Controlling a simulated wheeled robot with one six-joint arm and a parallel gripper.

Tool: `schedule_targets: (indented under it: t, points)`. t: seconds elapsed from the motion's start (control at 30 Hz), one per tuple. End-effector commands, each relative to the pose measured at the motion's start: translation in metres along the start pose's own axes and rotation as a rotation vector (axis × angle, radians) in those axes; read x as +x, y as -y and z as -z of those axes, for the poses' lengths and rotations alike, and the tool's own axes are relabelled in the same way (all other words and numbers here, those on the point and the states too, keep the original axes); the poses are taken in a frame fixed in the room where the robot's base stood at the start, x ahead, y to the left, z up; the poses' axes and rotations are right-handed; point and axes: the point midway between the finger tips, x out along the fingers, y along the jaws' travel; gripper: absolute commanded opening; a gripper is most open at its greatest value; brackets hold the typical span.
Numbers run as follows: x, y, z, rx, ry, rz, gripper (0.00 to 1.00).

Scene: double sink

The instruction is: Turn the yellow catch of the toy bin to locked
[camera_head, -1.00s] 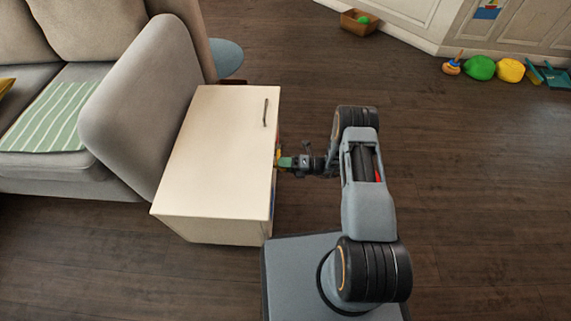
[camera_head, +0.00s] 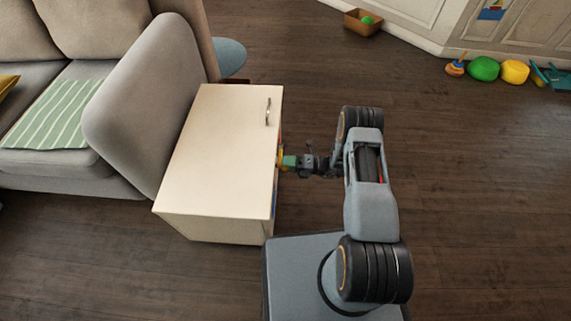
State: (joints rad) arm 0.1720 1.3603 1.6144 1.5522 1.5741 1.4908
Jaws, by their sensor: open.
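The toy bin seems to be the cream box (camera_head: 225,150) beside the sofa; its top and near side show, but its right face is mostly turned from view. A small yellow part (camera_head: 281,157) shows at the right edge of the box, and I take it for the catch. Its setting cannot be made out. My gripper (camera_head: 287,162), with a green part near its end, reaches left to this right face, right at the yellow part. It is open; whether its fingers are around the catch or only touching it is too small to tell.
A metal handle (camera_head: 268,111) sits on the box top. A grey sofa (camera_head: 140,110) stands close on the left. Far off are a brown crate (camera_head: 364,30) with a green ball and several toys by the wall. The dark wooden floor (camera_head: 480,180) on the right is clear.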

Motion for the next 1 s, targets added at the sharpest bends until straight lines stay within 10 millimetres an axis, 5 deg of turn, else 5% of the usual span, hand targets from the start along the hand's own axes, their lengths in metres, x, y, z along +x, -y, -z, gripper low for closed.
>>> schedule_targets:
  t: [0.53, 1.0]
  points:
    - [-0.103, -0.001, -0.001, 0.000, 0.003, 0.001, 0.69]
    - [-0.131, 0.000, 0.000, 0.001, 0.000, 0.000, 0.69]
